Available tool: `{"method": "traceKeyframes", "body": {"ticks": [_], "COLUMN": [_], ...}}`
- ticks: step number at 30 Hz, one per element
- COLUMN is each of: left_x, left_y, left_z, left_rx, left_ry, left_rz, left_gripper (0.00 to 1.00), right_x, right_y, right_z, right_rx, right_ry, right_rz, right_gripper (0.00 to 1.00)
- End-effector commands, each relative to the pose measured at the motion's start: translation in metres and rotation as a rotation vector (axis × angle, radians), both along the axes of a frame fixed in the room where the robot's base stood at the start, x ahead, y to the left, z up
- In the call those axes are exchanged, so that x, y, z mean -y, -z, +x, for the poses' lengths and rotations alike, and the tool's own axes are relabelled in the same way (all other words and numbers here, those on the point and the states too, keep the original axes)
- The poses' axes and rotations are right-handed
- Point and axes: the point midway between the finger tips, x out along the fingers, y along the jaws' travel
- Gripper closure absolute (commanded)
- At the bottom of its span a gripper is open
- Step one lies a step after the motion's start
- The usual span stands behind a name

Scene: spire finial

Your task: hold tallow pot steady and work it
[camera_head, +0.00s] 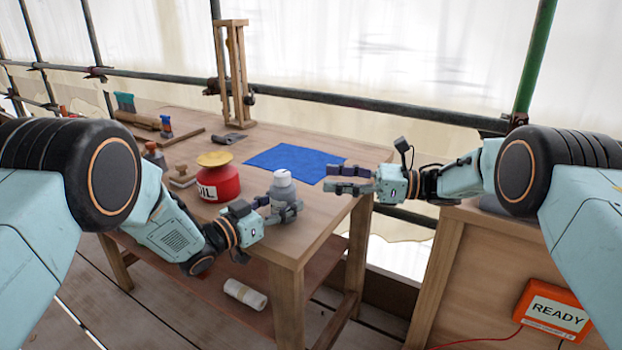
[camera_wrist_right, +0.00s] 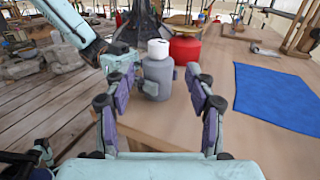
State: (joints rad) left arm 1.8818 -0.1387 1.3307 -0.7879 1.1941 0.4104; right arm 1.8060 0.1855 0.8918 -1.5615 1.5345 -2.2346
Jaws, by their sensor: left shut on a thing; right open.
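The tallow pot, which I take to be the grey bottle with a white cap (camera_head: 283,187), stands upright near the table's front right corner. My left gripper (camera_head: 281,209) is shut on its lower part from the front left. The grey bottle also shows in the right wrist view (camera_wrist_right: 158,72), beyond and between my right fingers. My right gripper (camera_head: 348,180) is open and empty, to the right of the bottle and apart from it. In the right wrist view its two fingers (camera_wrist_right: 160,105) are spread wide.
A red OIL can (camera_head: 218,184) with a yellow top stands just left of the bottle. A blue cloth (camera_head: 294,162) lies flat behind it. A wooden stand (camera_head: 234,75), brushes and stamps are farther back. An orange READY box (camera_head: 553,310) is on the right cabinet.

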Motion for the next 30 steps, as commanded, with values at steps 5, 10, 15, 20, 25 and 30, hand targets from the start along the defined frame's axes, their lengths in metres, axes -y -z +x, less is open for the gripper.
{"method": "traceKeyframes", "body": {"ticks": [5,10,15,20,25,30], "left_x": [0.000,0.000,0.000,0.000,0.000,0.000], "left_y": [-0.001,-0.001,-0.001,-0.001,-0.001,-0.001], "left_z": [0.000,0.000,0.000,0.000,0.000,0.000], "left_rx": [0.001,0.001,0.001,0.001,0.001,0.001], "left_ry": [0.000,0.000,0.000,0.000,0.000,0.000], "left_rz": [0.000,0.000,0.000,0.000,0.000,0.000], "left_gripper": [0.84,0.84,0.84,0.84,0.84,0.84], "right_x": [-0.011,-0.017,-0.022,-0.022,-0.021,-0.022], "right_y": [-0.008,-0.011,-0.009,-0.003,0.003,0.006], "right_z": [-0.004,-0.011,-0.023,-0.038,-0.051,-0.056], "right_rx": [0.013,0.020,0.016,0.003,-0.009,-0.015], "right_ry": [0.091,0.200,0.309,0.403,0.466,0.489], "right_rz": [0.050,0.073,0.062,0.031,-0.007,-0.025], "right_gripper": [0.45,0.45,0.45,0.45,0.45,0.45]}}
